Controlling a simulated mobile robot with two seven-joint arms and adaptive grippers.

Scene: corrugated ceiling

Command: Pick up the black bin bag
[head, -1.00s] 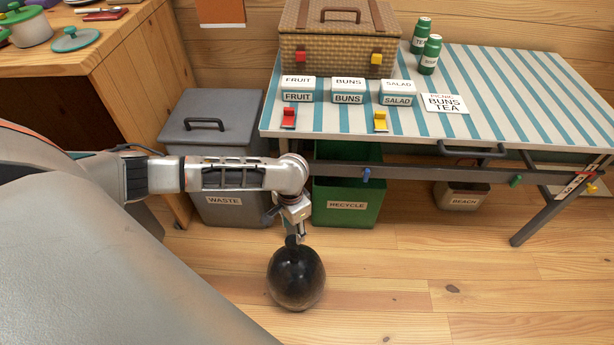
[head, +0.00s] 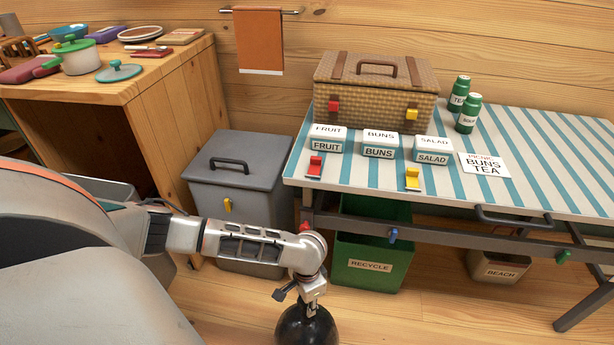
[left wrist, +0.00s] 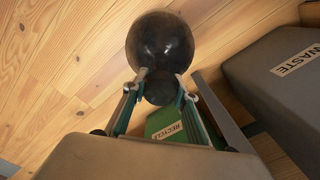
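The black bin bag (head: 306,328) is a round, shiny dark ball with a narrow neck at its top. It is cut off by the bottom edge of the head view. In the left wrist view the whole bag (left wrist: 160,45) shows, with pale floorboards behind it. My left gripper (head: 311,298) is above the bag, pointing down. In the left wrist view its two fingertips (left wrist: 161,76) are closed on either side of the bag's neck. I cannot tell whether the bag touches the floor. My right gripper is not in view.
A grey lidded waste bin (head: 240,185) and an open green recycle bin (head: 368,277) stand behind my left arm. A striped table (head: 560,165) carries a wicker basket (head: 375,98), boxes and green jars. A beach box (head: 500,268) is under it. A wooden counter (head: 165,105) stands left.

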